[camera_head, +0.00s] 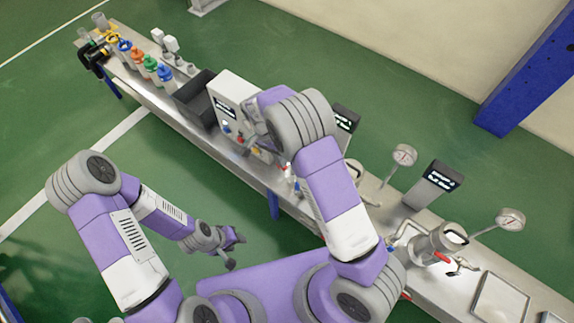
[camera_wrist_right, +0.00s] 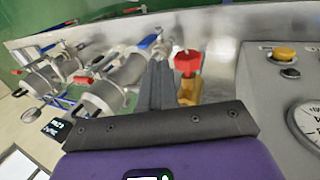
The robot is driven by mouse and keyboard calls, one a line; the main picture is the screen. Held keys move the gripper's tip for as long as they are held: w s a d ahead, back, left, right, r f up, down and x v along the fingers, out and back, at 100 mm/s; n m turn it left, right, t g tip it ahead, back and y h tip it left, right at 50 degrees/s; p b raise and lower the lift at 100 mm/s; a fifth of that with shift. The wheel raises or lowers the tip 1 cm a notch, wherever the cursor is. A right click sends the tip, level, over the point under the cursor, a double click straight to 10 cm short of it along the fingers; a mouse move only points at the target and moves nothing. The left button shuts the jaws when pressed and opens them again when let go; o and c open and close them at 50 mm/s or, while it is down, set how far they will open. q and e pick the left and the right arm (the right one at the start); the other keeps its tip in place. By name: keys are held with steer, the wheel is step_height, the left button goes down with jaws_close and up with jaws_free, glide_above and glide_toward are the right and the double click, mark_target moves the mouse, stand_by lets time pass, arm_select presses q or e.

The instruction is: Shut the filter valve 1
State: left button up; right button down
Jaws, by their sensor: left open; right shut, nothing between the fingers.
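Steel vessels with red lever handles stand along the bench; I cannot read which valve is filter valve 1. In the head view one red handle (camera_head: 443,258) is on the steel vessel (camera_head: 428,246) at the right. In the right wrist view a red handle (camera_wrist_right: 83,80) and a blue handle (camera_wrist_right: 148,42) show on the pipework, and a red knob on a yellow body (camera_wrist_right: 188,90) is just right of my fingers. My right gripper (camera_wrist_right: 161,68) is shut and empty; my arm hides it in the head view. My left gripper (camera_head: 236,252) is open and empty, away from the bench.
A grey control box (camera_head: 232,98) with buttons stands on the bench behind my right arm; its gauge (camera_wrist_right: 308,122) shows close in the wrist view. Dark bins (camera_head: 195,97) and several coloured bottles (camera_head: 150,64) stand further left. Gauges (camera_head: 404,155) rise at the right. Green floor (camera_head: 60,150) is clear.

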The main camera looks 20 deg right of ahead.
steer(key=shift+r, duration=0.2)
arm_select(q)
steer(key=shift+s, duration=0.1)
step_height(320, 180, down, 3)
steer(key=b, duration=0.3)
arm_select(e)
steer(key=x, duration=1)
arm_select(q)
steer(key=shift+d, duration=0.1)
arm_select(e)
steer(key=shift+a, duration=0.1)
